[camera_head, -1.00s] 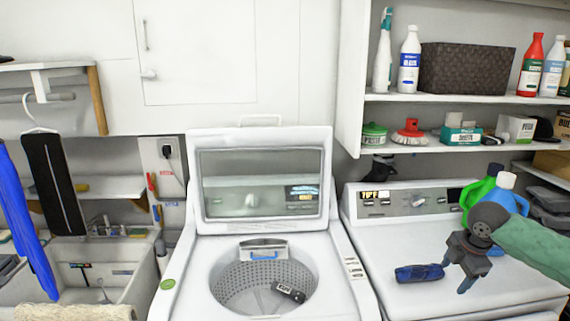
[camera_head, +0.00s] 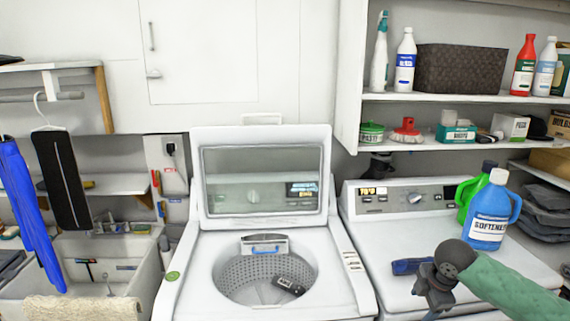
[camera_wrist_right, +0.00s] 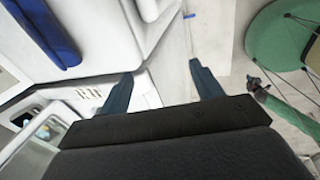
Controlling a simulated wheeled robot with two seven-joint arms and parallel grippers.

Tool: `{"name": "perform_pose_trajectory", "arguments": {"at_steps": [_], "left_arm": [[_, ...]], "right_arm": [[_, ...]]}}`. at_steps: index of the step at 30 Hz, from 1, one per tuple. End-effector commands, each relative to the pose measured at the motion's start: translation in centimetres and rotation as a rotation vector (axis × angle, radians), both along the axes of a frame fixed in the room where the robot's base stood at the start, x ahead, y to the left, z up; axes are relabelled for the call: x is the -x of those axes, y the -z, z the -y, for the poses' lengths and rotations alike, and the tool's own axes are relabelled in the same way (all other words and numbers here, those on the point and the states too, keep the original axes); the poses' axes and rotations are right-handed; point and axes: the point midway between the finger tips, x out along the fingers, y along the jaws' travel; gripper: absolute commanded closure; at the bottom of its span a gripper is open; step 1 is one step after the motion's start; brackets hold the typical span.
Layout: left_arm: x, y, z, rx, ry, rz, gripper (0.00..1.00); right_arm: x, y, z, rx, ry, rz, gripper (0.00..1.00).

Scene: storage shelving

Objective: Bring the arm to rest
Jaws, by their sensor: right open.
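My right gripper (camera_head: 433,300) is low over the front part of the right-hand machine's white top (camera_head: 515,262) in the head view. In the right wrist view its two fingers (camera_wrist_right: 167,82) stand wide apart with nothing between them. A dark blue object (camera_head: 405,266) lies on that machine, just left of my right wrist and partly hidden by it. A dark blue item also shows at the upper left of the right wrist view (camera_wrist_right: 45,30). My left gripper is not in view.
An open top-loading washer (camera_head: 265,280) holds a small dark item in its drum. A blue softener bottle (camera_head: 490,215) and a green bottle (camera_head: 468,195) stand behind my right forearm. Shelves (camera_head: 450,98) hang above. A sink (camera_head: 110,265) is at left.

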Motion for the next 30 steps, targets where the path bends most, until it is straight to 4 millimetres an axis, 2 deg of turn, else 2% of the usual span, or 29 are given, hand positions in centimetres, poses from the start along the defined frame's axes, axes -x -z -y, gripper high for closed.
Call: {"name": "perform_pose_trajectory", "arguments": {"at_steps": [1, 6, 15, 22, 30], "left_arm": [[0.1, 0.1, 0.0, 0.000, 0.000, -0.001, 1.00], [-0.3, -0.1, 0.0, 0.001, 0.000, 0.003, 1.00], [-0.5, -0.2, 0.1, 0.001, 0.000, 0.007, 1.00], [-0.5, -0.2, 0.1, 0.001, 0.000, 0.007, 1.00], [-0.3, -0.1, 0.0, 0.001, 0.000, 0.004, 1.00]], "right_arm": [[0.7, 1.4, -1.5, -0.017, 0.006, -0.004, 0.35], [2.8, 5.0, -5.8, -0.073, 0.064, 0.006, 0.35], [7.5, 10.1, -12.0, -0.183, 0.218, 0.017, 0.35], [11.6, 13.0, -15.3, -0.269, 0.384, 0.015, 0.35], [16.8, 15.6, -17.3, -0.350, 0.623, 0.004, 0.35]]}}
